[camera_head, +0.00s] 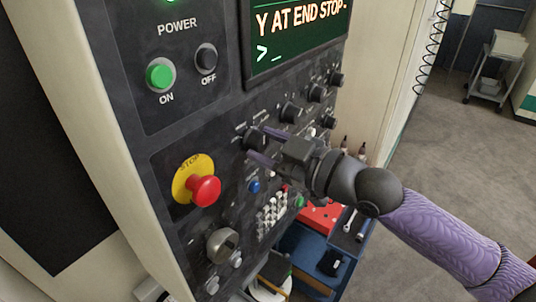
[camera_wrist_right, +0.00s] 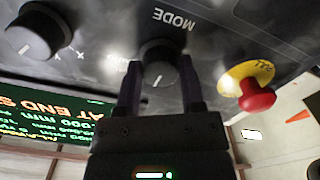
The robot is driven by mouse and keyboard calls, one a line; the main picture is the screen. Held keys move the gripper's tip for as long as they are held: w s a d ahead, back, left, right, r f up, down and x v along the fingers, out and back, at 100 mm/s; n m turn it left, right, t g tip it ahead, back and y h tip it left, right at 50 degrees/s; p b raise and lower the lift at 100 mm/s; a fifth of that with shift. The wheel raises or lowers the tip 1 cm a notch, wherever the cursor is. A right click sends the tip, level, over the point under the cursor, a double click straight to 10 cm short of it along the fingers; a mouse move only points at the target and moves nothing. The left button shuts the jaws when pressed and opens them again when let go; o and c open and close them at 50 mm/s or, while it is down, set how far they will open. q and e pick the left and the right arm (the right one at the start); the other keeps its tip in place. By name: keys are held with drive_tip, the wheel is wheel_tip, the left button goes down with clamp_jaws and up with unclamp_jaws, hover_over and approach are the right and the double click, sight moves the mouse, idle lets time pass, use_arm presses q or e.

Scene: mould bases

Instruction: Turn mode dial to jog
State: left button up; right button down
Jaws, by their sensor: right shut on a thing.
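The mode dial (camera_wrist_right: 159,52) is a dark round knob below the upside-down MODE lettering in the right wrist view. A light pointer mark shows on its face. In the head view the dial (camera_head: 252,138) is on the black control panel (camera_head: 222,130), partly covered by my fingers. My right gripper (camera_head: 258,146) reaches it from the right. In the wrist view its two purple fingers (camera_wrist_right: 160,85) are on either side of the dial, shut on it. My left gripper is not in view.
A red stop button (camera_head: 204,191) on a yellow disc is left of the dial, below the green ON button (camera_head: 160,76). A row of dark knobs (camera_head: 292,111) runs right of it under the screen (camera_head: 297,35). A blue tool cart (camera_head: 312,246) stands below right.

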drive_tip(key=shift+f+n+b, duration=0.1)
drive_tip(key=shift+n+b, duration=0.35)
drive_tip(key=shift+n, duration=0.45)
drive_tip(key=n, duration=0.2)
drive_tip(key=shift+n, duration=0.4)
drive_tip(key=n, duration=0.3)
drive_tip(key=shift+r+n, duration=0.2)
drive_tip(key=shift+n, duration=0.1)
drive_tip(key=shift+n+p, duration=0.8)
drive_tip(key=shift+n, duration=1.3)
drive_tip(key=shift+c, duration=1)
unclamp_jaws()
